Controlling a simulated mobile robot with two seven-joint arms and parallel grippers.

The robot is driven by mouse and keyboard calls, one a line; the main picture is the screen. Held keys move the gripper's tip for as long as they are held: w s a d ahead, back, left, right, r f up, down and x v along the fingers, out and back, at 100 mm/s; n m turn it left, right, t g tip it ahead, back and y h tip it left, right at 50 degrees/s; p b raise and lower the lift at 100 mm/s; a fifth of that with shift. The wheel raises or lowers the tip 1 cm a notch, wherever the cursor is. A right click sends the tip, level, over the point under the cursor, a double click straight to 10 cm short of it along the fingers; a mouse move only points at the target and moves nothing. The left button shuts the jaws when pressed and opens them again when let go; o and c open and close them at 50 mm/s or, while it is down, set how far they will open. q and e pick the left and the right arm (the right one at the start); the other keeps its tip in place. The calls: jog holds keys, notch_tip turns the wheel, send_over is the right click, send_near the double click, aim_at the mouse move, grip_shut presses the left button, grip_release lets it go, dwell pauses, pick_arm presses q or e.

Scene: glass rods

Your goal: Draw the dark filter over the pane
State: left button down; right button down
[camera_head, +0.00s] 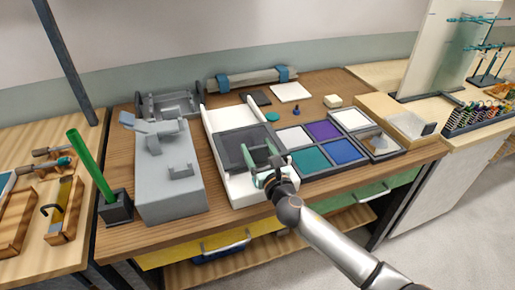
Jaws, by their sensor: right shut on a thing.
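The dark filter (233,150) is a dark grey square plate lying within a white tray-like frame (211,125) in the middle of the bench. It covers the middle part of the frame; white surface shows above and below it. My right gripper (264,168) comes in from the lower right and is shut at the filter's right side, where a pale green piece shows between filter and gripper. The exact grip is partly hidden by the gripper. I cannot make out the pane separately from the frame. My left gripper is not in view.
A rack of coloured panels (311,158) stands close right of the frame, a grey machine (168,180) close left. A green rod stands in a black holder (116,210) further left. Small flat pieces (290,92) lie behind. Drawers (222,243) are below the bench's front edge.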

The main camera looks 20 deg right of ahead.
grip_release()
jog(key=s, duration=1.2)
jog(key=shift+s+d, duration=0.25)
jog(key=shift+s, duration=0.05)
